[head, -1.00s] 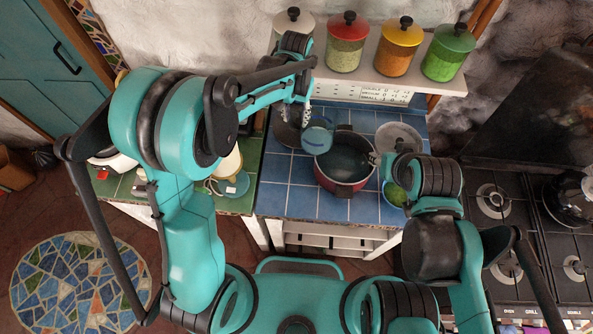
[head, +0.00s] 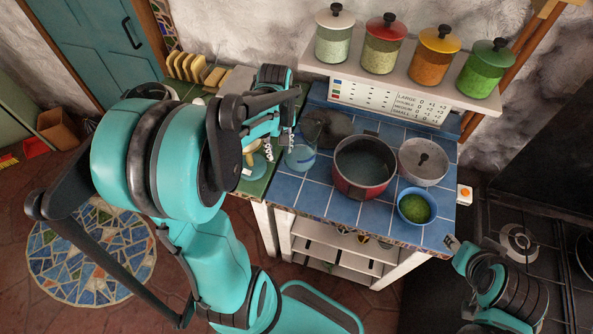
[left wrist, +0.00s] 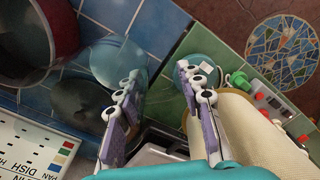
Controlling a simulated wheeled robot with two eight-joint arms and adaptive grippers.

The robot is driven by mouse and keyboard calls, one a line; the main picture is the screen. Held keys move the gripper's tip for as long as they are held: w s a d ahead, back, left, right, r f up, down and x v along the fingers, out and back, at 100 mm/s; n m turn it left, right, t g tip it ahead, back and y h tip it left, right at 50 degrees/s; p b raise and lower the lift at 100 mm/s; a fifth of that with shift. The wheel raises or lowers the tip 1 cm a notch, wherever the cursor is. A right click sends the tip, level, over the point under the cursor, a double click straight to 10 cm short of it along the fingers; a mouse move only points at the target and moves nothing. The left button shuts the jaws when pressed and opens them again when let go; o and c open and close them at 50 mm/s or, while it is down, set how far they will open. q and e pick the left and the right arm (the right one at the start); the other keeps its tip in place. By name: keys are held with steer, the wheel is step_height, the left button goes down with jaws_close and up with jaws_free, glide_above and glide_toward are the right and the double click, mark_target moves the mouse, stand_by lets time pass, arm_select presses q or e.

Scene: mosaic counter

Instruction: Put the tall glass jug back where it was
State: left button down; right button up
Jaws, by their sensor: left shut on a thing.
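The tall glass jug (head: 301,157) is clear with a bluish tint. In the head view it is upright at the left part of the blue-tiled counter, left of the red pot (head: 362,168). My left gripper (head: 284,140) is shut on it from the left; the exact contact is hard to see. In the left wrist view the see-through jug (left wrist: 117,62) is beside my left gripper's purple-grey fingers (left wrist: 165,105). I cannot tell whether its base touches the tiles. My right gripper (head: 455,246) is small at the lower right, its fingers unclear.
A dark pan (head: 325,128) is behind the jug. A shelf (head: 400,78) with several jars is above. The stove (head: 520,240) is at right.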

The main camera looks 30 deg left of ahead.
mark_target(280, 162)
arm_select(q)
step_height(280, 162, down, 3)
steer(key=shift+w+a+f, duration=0.1)
steer(key=shift+w, duration=0.05)
step_height(280, 162, down, 4)
steer(key=shift+r+b, duration=0.2)
steer(key=shift+b, duration=0.55)
steer(key=shift+f, duration=0.3)
steer(key=shift+f, duration=0.15)
steer(key=c, duration=1)
jaws_free()
